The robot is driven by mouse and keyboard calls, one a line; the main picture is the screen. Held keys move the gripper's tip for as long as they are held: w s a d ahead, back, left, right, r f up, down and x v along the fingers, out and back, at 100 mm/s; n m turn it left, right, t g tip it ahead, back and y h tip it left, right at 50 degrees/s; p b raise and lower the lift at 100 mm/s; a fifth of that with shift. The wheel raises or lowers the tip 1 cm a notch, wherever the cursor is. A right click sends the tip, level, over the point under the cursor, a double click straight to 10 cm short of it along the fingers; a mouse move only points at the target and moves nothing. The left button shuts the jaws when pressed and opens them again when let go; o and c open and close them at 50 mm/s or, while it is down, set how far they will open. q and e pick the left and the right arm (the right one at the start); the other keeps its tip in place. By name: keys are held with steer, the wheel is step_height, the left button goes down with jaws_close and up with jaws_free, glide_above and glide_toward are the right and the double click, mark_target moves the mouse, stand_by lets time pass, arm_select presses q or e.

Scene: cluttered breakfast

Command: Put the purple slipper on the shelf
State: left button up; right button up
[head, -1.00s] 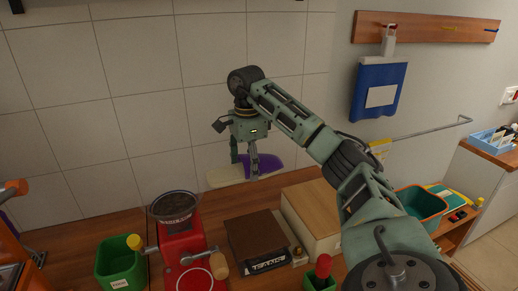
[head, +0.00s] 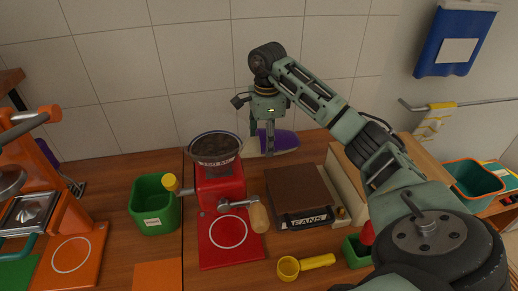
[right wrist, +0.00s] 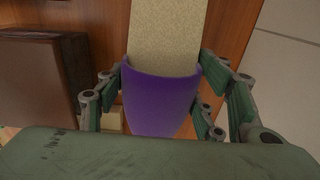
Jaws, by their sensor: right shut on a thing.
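The purple slipper (head: 285,139), with a pale beige sole, is behind the red grinder and the brown box in the head view, near the tiled wall. My right gripper (head: 263,138) is shut on it. In the right wrist view the slipper (right wrist: 160,102) lies between the fingers of my right gripper (right wrist: 168,76), with its sole pointing away from the camera. I cannot tell whether it touches the counter. The grinder's bowl borders the sole's left end in the head view. My left gripper is not in view. I cannot clearly make out a shelf.
The red grinder (head: 222,186) with its dark-filled bowl, a brown box (head: 300,192) and a green bin (head: 152,205) stand in front. A yellow scoop (head: 305,264) lies near the front. An orange machine (head: 48,160) is at left. A teal-and-orange bin (head: 473,183) is at right.

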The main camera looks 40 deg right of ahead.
mark_target(252, 147)
steer(key=a+f, duration=0.1)
steer(key=a, duration=0.1)
steer(key=w+a+f, duration=0.1)
steer(key=a, duration=0.1)
steer(key=shift+w+f+p, duration=0.2)
steer(key=shift+p, duration=0.2)
steer(key=shift+a+f, duration=0.15)
steer(key=shift+f, duration=0.05)
step_height(252, 147, down, 3)
steer(key=shift+f+p, duration=0.1)
steer(key=shift+p, duration=0.4)
steer(key=shift+f, duration=0.4)
steer(key=shift+f, duration=0.1)
steer(key=o, duration=1.2)
